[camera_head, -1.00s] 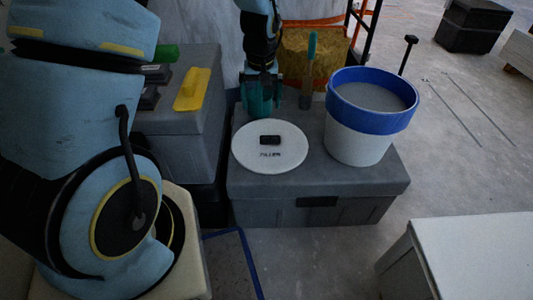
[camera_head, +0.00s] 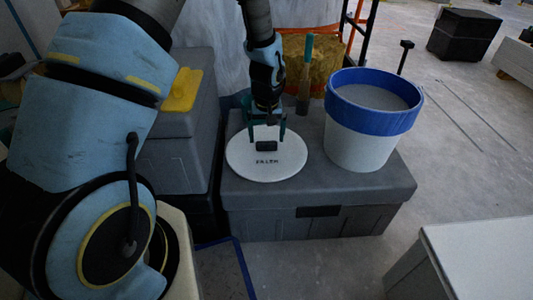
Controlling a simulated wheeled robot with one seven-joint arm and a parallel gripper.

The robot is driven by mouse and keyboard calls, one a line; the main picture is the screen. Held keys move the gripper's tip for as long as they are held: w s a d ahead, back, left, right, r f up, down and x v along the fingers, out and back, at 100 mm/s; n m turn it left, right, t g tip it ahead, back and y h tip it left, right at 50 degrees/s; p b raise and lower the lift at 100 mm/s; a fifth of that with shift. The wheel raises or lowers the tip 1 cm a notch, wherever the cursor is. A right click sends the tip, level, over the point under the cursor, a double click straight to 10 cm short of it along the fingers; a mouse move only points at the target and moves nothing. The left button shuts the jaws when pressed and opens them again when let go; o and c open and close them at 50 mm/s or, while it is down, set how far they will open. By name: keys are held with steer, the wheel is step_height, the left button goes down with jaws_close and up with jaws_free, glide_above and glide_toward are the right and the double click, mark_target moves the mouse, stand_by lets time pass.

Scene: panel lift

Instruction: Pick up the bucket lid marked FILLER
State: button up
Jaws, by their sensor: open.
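The bucket lid (camera_head: 266,170) is a round white disc lying flat on a grey case (camera_head: 320,185), with dark lettering that reads FILLER and a black block-shaped handle (camera_head: 267,146) at its middle. My gripper (camera_head: 266,138) is open and points down over the lid. Its two teal fingers stand to the left and right of the handle, with their tips near its height. I cannot tell whether they touch the handle or the lid. The lid's far edge is partly hidden behind the fingers.
A white bucket with a blue band (camera_head: 371,118), filled with grey material, stands right of the lid. A teal-handled tool (camera_head: 306,75) is behind. A pale box (camera_head: 480,260) is at front right.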

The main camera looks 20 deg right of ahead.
mark_target(267, 147)
step_height(267, 147, down, 3)
steer(key=shift+w+r, duration=0.15)
steer(key=shift+r, duration=0.05)
steer(key=shift+c, duration=0.2)
steer(key=c, duration=1.2)
steer(key=shift+r, duration=0.1)
